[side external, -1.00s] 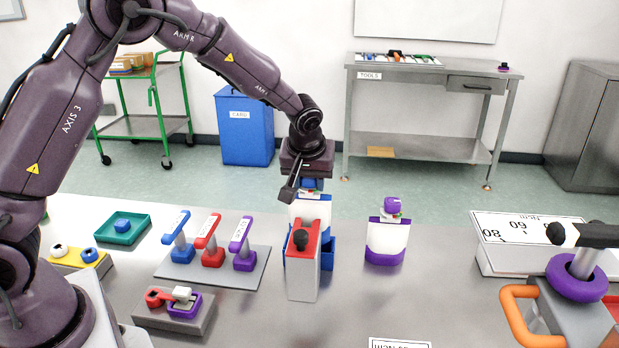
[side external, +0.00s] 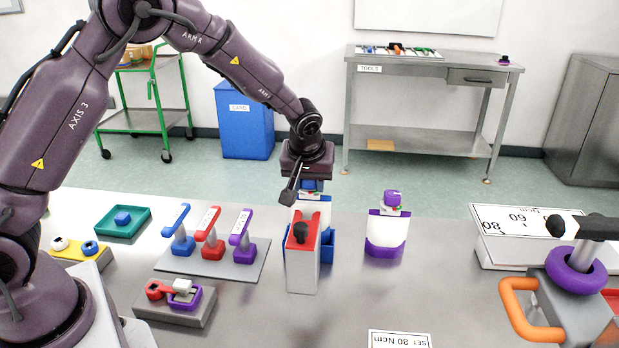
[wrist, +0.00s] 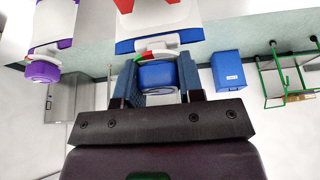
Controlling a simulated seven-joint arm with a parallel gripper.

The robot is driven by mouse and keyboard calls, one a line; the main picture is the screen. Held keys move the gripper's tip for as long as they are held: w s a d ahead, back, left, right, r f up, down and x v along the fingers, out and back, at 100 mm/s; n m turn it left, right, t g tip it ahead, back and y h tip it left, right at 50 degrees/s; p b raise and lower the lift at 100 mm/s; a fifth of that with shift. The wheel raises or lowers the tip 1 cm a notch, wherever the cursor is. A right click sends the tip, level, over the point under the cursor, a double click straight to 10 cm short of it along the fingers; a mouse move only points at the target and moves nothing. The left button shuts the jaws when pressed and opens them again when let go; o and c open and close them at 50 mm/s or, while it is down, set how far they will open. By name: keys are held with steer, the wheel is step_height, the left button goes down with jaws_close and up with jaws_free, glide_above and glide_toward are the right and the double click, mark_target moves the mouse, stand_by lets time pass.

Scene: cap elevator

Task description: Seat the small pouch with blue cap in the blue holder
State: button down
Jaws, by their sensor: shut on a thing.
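The small pouch (side external: 312,207) is white with a blue cap (wrist: 158,75). My gripper (side external: 310,184) is shut on this cap from above, and the wrist view shows the cap between its two fingers. The pouch hangs upright at the blue holder (side external: 328,246), behind a grey block with a red top. The block hides the pouch's lower part and most of the holder, so I cannot tell whether the pouch touches the holder's bottom.
The grey block with red top and black knob (side external: 302,258) stands directly in front. A purple-capped pouch (side external: 387,232) stands to the right. Blue, red and purple levers (side external: 210,240) are on a plate to the left. An orange-handled device (side external: 565,300) is front right.

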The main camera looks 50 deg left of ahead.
steer(key=shift+f, duration=1.4)
steer(key=c, duration=0.7)
jaws_free()
steer(key=shift+o, duration=0.2)
steer(key=v, duration=0.7)
